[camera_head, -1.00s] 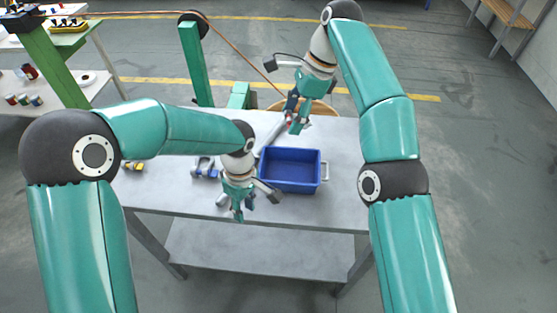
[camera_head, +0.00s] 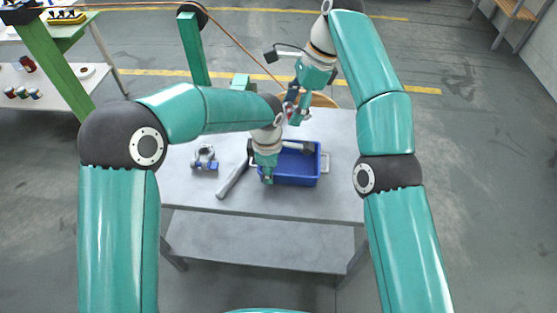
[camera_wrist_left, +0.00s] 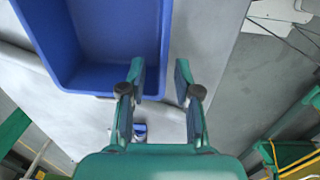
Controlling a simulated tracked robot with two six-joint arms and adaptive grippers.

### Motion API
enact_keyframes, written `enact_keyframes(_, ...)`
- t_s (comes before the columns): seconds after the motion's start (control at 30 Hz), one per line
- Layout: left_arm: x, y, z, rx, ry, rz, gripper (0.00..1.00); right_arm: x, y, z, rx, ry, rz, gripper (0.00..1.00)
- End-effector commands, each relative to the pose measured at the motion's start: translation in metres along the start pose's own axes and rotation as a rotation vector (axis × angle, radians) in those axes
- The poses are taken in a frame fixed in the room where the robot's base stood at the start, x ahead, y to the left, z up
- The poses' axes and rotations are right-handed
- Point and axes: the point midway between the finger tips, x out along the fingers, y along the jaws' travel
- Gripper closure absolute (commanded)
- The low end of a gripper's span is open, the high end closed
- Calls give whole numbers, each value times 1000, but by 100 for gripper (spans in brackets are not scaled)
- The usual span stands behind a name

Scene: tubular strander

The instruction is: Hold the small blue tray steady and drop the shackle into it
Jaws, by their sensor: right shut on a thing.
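The small blue tray (camera_head: 290,181) stands on the grey table, with a light handle at its right end. My left gripper (camera_head: 267,180) is over the tray's left front part. In the left wrist view the open fingers (camera_wrist_left: 158,75) have a clear gap between them; one finger overlaps the edge of the blue tray (camera_wrist_left: 110,78). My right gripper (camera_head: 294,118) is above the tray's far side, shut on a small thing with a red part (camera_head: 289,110). The fingers hide most of it, so I cannot tell its shape. A grey ring-shaped fitting with blue parts (camera_head: 204,158) lies left of the tray.
A grey bar (camera_head: 233,179) lies on the table (camera_head: 320,206) just left of the tray. A round tan container (camera_head: 323,101) stands behind the table. The table's right side is free. Green posts (camera_head: 193,48) and a cable are at the back.

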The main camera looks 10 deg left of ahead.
Motion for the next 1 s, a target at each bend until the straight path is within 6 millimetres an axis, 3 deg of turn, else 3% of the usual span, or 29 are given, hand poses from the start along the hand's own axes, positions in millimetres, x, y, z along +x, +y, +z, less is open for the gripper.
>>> enact_keyframes(0.23,32,0,0,2,0,-1,68,-1,0,0,0,0,-1,82)
enact_keyframes(0.63,40,0,1,3,-1,0,68,-1,0,-1,1,0,-1,82)
enact_keyframes(0.83,39,0,1,3,-1,0,99,-1,0,-1,1,0,-2,82)
enact_keyframes(1.0,39,0,1,4,-1,0,100,-1,0,-1,2,0,-2,82)
